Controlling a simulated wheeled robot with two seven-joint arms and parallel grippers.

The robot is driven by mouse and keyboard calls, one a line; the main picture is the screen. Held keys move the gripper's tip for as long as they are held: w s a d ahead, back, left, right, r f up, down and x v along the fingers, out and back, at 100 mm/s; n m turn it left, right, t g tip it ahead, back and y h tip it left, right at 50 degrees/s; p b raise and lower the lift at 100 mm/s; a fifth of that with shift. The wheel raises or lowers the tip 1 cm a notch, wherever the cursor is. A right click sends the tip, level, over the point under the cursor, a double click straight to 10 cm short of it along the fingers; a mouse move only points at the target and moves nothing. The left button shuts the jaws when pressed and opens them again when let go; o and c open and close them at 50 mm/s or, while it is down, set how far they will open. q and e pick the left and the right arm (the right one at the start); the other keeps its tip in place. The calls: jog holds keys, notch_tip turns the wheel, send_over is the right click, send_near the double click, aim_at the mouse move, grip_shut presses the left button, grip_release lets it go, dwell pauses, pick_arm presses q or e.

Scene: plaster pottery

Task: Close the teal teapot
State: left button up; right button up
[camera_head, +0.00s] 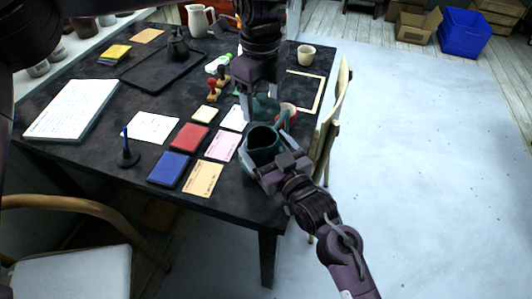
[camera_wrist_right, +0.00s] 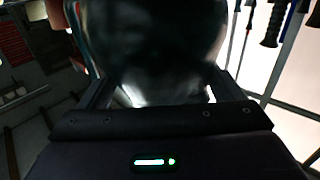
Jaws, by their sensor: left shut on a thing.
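The teal teapot (camera_head: 261,139) stands at the near right edge of the dark table, its round top opening uncovered. My left gripper (camera_head: 262,101) is above and behind the opening, shut on a small teal piece (camera_head: 266,107) that looks like the lid, partly hidden by the fingers. My right gripper (camera_head: 266,158) comes in from the near right, its fingers on either side of the teapot body. In the right wrist view, the dark glossy body (camera_wrist_right: 160,60) fills the space between the fingers; contact is unclear.
Near the teapot lie a pink card (camera_head: 222,146), an orange card (camera_head: 203,179), a red pad (camera_head: 190,137) and a blue pad (camera_head: 169,168). Stamps (camera_head: 212,90) stand to the left. A chair (camera_head: 328,135) is close on the right.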

aim_at(262, 127)
jog(key=c, duration=0.8)
pick_arm(q)
jog(key=shift+f, duration=2.45)
jog(key=shift+f, duration=0.1)
jog(key=shift+f, duration=0.8)
jog(key=shift+f, duration=0.8)
jog(key=shift+r, duration=0.65)
jog(key=shift+f, duration=0.55)
